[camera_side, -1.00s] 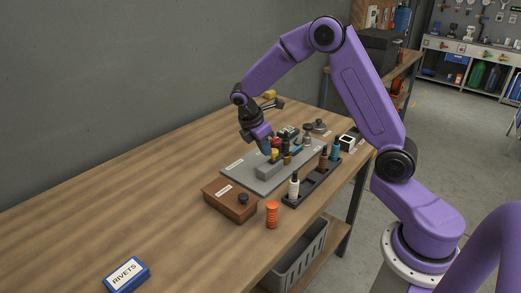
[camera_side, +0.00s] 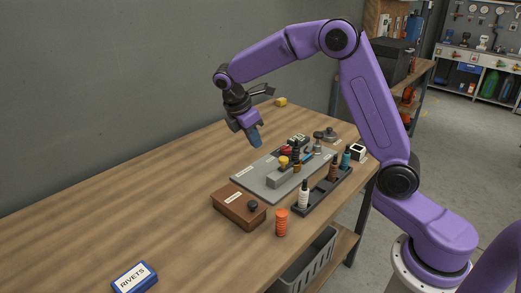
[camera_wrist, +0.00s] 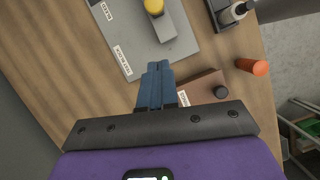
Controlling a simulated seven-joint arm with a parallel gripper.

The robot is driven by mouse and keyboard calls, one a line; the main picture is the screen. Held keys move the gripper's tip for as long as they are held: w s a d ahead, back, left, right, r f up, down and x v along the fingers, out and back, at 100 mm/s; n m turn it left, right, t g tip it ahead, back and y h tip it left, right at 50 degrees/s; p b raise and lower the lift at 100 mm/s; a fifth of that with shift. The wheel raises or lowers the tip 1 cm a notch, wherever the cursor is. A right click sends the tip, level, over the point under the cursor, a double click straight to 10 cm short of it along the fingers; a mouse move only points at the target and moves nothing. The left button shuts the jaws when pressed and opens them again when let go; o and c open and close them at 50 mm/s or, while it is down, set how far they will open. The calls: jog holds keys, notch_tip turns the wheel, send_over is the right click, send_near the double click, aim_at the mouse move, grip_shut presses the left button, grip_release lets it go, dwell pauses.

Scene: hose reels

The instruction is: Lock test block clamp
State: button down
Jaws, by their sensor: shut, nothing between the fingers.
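A grey block (camera_side: 280,180) lies on the flat grey plate (camera_side: 255,184) in the side view, with a yellow knob (camera_side: 283,161) at its far end. The wrist view shows the block (camera_wrist: 178,46) and the yellow knob (camera_wrist: 154,7) at the top. A red part (camera_side: 286,151) sits just behind the knob; I cannot tell which part is the clamp or its state. My gripper (camera_side: 257,142) hangs above the table, left of the plate's far part, apart from the block. Its blue fingers (camera_wrist: 158,66) are together and empty.
A brown box (camera_side: 236,211) with a black knob stands before the plate. A dark rack (camera_side: 318,195) of bottles is to its right, and an orange ribbed cylinder (camera_side: 281,223) is nearer. A rivets box (camera_side: 134,278) lies at front left.

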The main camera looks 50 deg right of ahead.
jog(key=shift+v, duration=0.8)
jog(key=s+a+m+t+y, duration=0.1)
jog(key=s+a, duration=0.3)
jog(key=s, duration=0.4)
jog(key=s+a+t+y, duration=0.1)
jog(key=s+a, duration=0.2)
jog(key=s, duration=0.5)
jog(key=s+d+f+y, duration=0.1)
jog(key=s, duration=0.7)
jog(key=s+d+f+m+y, duration=0.1)
jog(key=s, duration=0.8)
jog(key=shift+s+g+y, duration=0.3)
jog(key=shift+s, duration=0.05)
jog(key=shift+d+r, duration=0.1)
jog(key=shift+d, duration=0.05)
